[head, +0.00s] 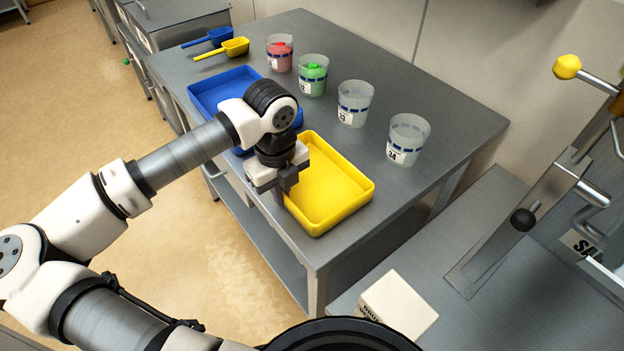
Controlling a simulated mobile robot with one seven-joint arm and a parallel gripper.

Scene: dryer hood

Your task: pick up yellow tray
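The yellow tray (329,192) lies on the grey metal table near its front edge and looks empty. My gripper (282,196) points down at the tray's left wall, with its fingers at or just beside the rim. The fingers look close together, but I cannot tell whether they are shut on the rim or apart from it. The gripper and wrist hide part of the tray's left side.
A blue tray (213,89) lies left of the yellow one, partly behind my arm. Several cups, including one with green contents (313,77) and an empty-looking one (407,141), stand behind. Blue and yellow scoops (228,48) lie at the far left. A white box (398,304) is at front right.

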